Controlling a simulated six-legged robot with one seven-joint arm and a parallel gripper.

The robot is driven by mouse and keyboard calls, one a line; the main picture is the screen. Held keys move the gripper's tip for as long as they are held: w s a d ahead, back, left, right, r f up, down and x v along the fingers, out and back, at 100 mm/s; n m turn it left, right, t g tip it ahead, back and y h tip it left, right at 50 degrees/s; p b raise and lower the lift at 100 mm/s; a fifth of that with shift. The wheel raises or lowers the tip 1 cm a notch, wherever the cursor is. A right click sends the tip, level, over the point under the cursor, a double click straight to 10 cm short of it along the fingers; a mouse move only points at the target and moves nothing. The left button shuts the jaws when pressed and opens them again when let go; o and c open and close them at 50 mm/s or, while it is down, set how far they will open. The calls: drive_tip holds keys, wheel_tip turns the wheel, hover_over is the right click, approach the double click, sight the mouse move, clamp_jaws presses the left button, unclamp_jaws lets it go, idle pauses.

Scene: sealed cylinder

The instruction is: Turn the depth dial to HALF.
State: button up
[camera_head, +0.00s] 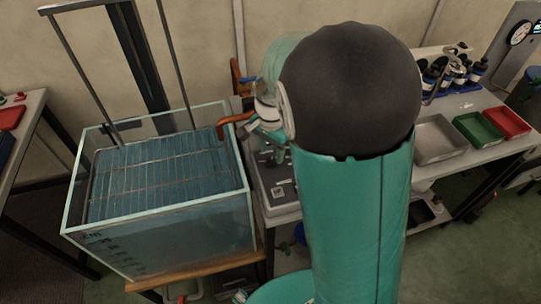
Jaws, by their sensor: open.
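I cannot make out a depth dial marked HALF; my teal arm with its dark round joint covers the middle of the view. A glass tank (160,226) with a depth scale in cm on its front wall stands at left. A wire rack (165,178) lies level in it, over blue water. My gripper (268,124) is small and partly hidden, left of the dark joint and just right of the tank's back right corner. It is open, and I see nothing held in it. An orange-brown curved pipe or handle (236,119) is beside it, at the tank's rim.
A grey bench (281,205) stands right of the tank, partly behind my arm. On the right bench are a metal tray (439,143), a green tray (475,129), a red tray (508,122) and several dark bottles (458,72). A round gauge (520,32) is at top right.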

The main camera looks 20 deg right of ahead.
sight(271, 160)
drive_tip(key=shift+f, duration=1.55)
drive_tip(key=c, duration=1)
